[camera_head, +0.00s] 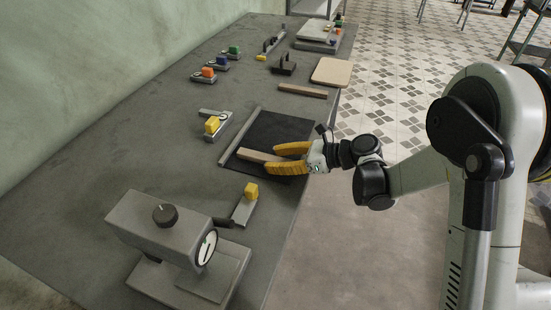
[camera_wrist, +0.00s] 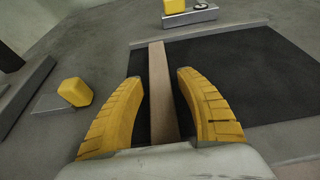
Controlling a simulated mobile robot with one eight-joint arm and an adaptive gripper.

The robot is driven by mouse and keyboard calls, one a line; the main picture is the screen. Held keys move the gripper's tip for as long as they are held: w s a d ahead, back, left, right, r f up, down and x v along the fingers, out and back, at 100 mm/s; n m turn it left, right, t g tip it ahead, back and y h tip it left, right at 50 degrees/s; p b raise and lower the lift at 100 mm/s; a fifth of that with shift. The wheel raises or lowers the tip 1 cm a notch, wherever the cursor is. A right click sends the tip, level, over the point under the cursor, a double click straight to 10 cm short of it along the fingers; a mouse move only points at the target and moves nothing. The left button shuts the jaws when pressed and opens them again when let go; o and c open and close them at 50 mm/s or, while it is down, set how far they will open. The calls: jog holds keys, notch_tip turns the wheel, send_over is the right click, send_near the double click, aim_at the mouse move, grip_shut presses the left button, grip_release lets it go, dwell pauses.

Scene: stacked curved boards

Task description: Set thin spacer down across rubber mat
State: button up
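The thin spacer, a pale wooden strip (camera_head: 258,156), lies across the black rubber mat (camera_head: 262,128) at the middle of the table. In the wrist view the strip (camera_wrist: 160,85) runs away from me along the mat (camera_wrist: 235,75), near its left side, its far end near the mat's far edge. My gripper (camera_head: 271,160) has its two yellow fingers on either side of the strip, with dark gaps on both sides in the wrist view (camera_wrist: 160,82). The fingers are open and apart from the strip. The strip's near end is hidden by my gripper.
A grey bar (camera_head: 238,136) edges the mat's far side. Yellow-knobbed clamps (camera_head: 244,206) (camera_head: 214,124) stand to either side. A dial gauge device (camera_head: 175,245) stands at the front. A second brown strip (camera_head: 303,91) and a tan board (camera_head: 331,72) lie farther back.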

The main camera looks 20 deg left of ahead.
jog(key=shift+r, duration=0.2)
jog(key=p+v, duration=0.4)
jog(key=v, duration=0.8)
jog(key=shift+p, duration=0.35)
jog(key=s+d+r+n+t+h, duration=0.2)
jog(key=s+d+r+n+h, duration=0.1)
jog(key=s+d+n, duration=0.3)
jog(key=s+d+r+n+t+h, duration=0.2)
jog(key=s+d+n+h, duration=0.4)
jog(key=d, duration=0.3)
jog(key=s+d+r+n+t+h, duration=0.2)
jog(key=s+d+r+n+h, duration=0.2)
jog(key=s+d+r+n, duration=0.1)
jog(key=s+d+n, duration=0.1)
jog(key=s+d, duration=0.1)
jog(key=d, duration=0.1)
jog(key=shift+d+n+h, duration=0.2)
jog(key=shift+n+h, duration=0.1)
jog(key=shift+n, duration=0.1)
